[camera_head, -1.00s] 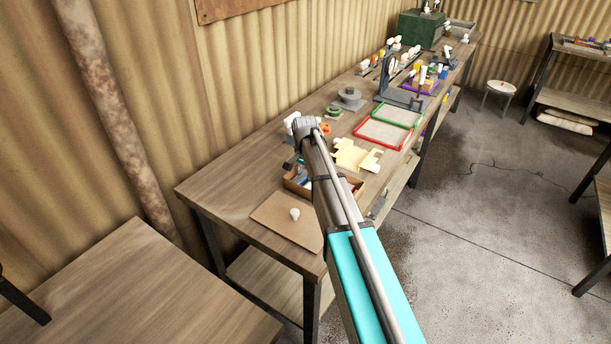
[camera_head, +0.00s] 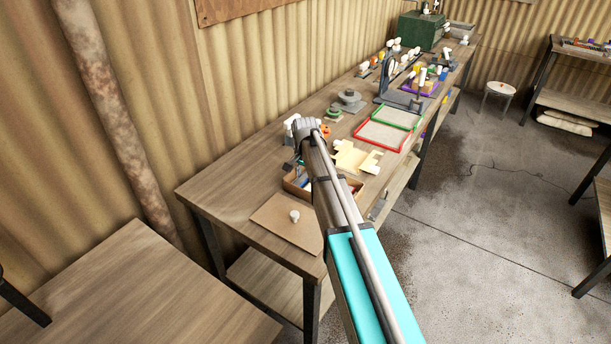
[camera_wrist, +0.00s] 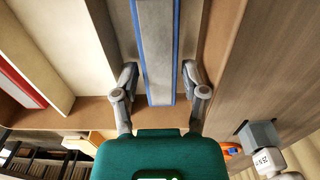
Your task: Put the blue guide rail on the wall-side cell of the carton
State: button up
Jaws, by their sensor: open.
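The blue guide rail, a long grey-white strip with blue edges (camera_wrist: 157,40), lies lengthwise in the rightmost cell of the carton in the wrist view. My gripper (camera_wrist: 160,73) is open, with one finger on each side of the rail's near end and small gaps visible. The carton's brown outer wall (camera_wrist: 222,45) runs to the right of the rail, and a divider stands to its left. In the head view the carton (camera_head: 294,190) is partly hidden behind my arm, and my fingers cannot be made out there.
A red-edged piece (camera_wrist: 18,82) lies in a cell further left. A white-headed item on a grey block (camera_wrist: 260,135) and an orange item (camera_wrist: 232,150) stand beside the carton. A brown board (camera_head: 275,222) lies at the near table end. Red (camera_head: 383,147) and green trays stand beyond.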

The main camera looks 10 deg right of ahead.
aim_at(305, 176)
notch_tip(305, 176, up, 12)
jog(key=p, duration=1.1)
jog(key=shift+f, duration=0.15)
dwell(0.5)
jog(key=s+n, duration=0.9)
jog(key=s, duration=1.9)
